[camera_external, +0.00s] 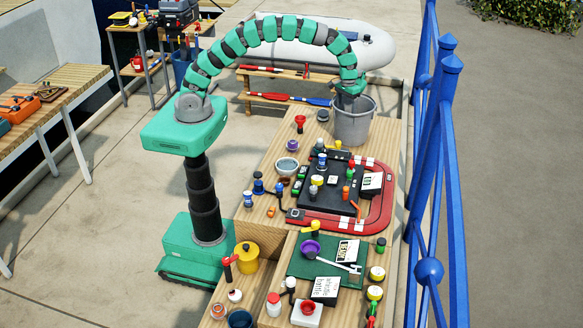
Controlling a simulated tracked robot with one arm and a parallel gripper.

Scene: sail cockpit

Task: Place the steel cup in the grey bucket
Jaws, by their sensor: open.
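The grey bucket (353,127) stands upright at the far end of the wooden bench, near the blue railing. My green arm arches over from the left, and my gripper (350,90) points down at the bucket's mouth. My gripper is open; its fingertips are small and partly hidden at the rim. I cannot pick out the steel cup with certainty. The inside of the bucket is mostly hidden by its wall and my gripper, so I cannot tell what is in it.
A pale grey bowl (286,166) and a red funnel-like piece (300,122) stand left of the bucket. A black board (325,185) crowded with small items lies nearer, inside a red frame. The blue railing (446,110) runs close along the right. A white inflatable boat (300,47) lies behind.

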